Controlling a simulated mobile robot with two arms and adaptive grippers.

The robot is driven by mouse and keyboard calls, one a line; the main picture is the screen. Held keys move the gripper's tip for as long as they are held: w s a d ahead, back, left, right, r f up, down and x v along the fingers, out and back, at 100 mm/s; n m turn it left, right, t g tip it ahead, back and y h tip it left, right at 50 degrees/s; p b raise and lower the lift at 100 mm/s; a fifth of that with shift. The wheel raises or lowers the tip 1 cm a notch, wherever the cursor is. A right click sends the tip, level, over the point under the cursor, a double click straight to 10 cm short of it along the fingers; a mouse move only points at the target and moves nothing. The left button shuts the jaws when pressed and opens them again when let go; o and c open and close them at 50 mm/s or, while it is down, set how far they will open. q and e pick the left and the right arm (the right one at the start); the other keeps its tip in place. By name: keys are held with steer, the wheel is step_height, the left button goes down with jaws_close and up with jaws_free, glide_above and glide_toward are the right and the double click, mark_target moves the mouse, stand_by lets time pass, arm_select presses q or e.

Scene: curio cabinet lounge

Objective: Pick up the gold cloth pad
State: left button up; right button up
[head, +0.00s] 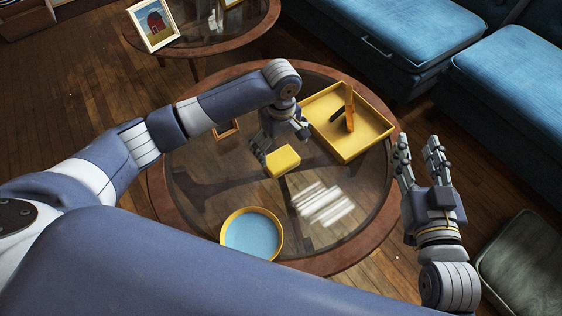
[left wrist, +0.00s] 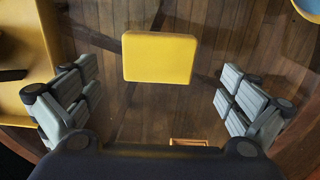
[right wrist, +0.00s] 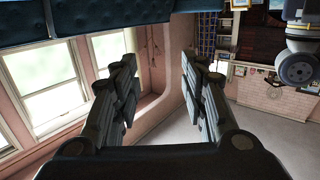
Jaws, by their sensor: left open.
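The gold cloth pad (head: 283,161) is a small yellow block with rounded edges on the round glass-topped table. It also shows in the left wrist view (left wrist: 159,58), ahead of and between the spread fingers. My left gripper (head: 284,144) is open and close above the pad, beside its far side in the head view. In the left wrist view the fingers (left wrist: 160,98) are wide apart with nothing between them. My right gripper (head: 418,148) is raised at the table's right side. Its fingers (right wrist: 160,85) are apart and empty.
A yellow tray (head: 372,148) holding an upright orange item (head: 350,108) stands right of the pad. A yellow-rimmed bowl with a blue inside (head: 252,234) sits near the front edge. A small wooden frame (head: 226,131) lies left of my left gripper. Blue sofas (head: 400,35) stand behind.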

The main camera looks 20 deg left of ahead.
mark_target(281, 159)
arm_select(q)
steer(key=shift+f+b, duration=0.3)
steer(key=shift+f, duration=0.65)
step_height(281, 159, down, 2)
steer(key=shift+w+a+f+b, duration=0.1)
steer(key=shift+f+b, duration=0.05)
steer(key=shift+b, duration=0.7)
step_height(281, 159, down, 2)
steer(key=shift+f+b, duration=0.2)
steer(key=shift+b, duration=0.45)
steer(key=shift+f, duration=0.15)
arm_select(e)
steer(key=s+r+t+y, duration=0.2)
steer(key=r+t, duration=0.3)
steer(key=r, duration=0.3)
steer(key=s+r+t+y, duration=0.2)
steer(key=s+r+t, duration=0.2)
steer(key=r, duration=0.4)
steer(key=shift+s+a+t, duration=0.25)
steer(key=shift+s+t, duration=0.1)
steer(key=shift+t, duration=0.35)
steer(key=shift+r, duration=0.1)
arm_select(q)
steer(key=c, duration=1)
